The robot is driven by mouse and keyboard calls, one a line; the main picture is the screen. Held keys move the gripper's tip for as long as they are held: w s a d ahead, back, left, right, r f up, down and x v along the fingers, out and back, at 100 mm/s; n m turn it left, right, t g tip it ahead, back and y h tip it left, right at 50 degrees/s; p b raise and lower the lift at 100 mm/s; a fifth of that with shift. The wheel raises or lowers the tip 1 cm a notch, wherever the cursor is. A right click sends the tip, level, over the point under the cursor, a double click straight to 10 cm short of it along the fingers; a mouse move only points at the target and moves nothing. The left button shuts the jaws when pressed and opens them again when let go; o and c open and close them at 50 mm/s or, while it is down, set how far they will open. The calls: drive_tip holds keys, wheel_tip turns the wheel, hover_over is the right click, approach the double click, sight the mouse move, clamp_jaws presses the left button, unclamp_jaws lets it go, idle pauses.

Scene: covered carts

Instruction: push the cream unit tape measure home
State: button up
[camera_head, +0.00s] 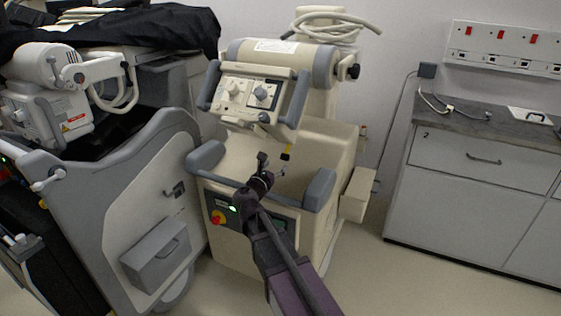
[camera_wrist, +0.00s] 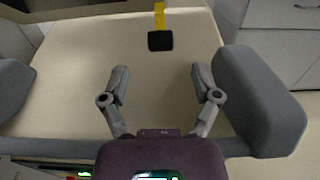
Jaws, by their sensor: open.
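The tape measure (camera_wrist: 160,40) shows in the wrist view as a dark, square-looking body with a yellow strip running from it toward the top edge. It lies on the cream top of the cream unit (camera_wrist: 75,65). In the head view the tape measure (camera_head: 287,151) is a small black and yellow spot on the cream unit (camera_head: 325,150). My gripper (camera_wrist: 158,70) is open and empty, with its fingers spread. The tape measure is ahead of the fingertips, between their lines and apart from them. My gripper (camera_head: 273,166) also shows in the head view, over the unit's front.
Grey padded handles (camera_head: 319,190) flank the unit's top; one (camera_wrist: 258,100) is close to my right finger in the wrist view. A tilted control panel (camera_head: 250,95) rises behind. A grey cart (camera_head: 130,190) stands left, and drawers (camera_head: 480,165) stand right.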

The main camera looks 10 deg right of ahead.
drive_tip(key=v, duration=0.4)
drive_tip(key=shift+s+a, duration=0.1)
drive_tip(key=shift+s, duration=0.05)
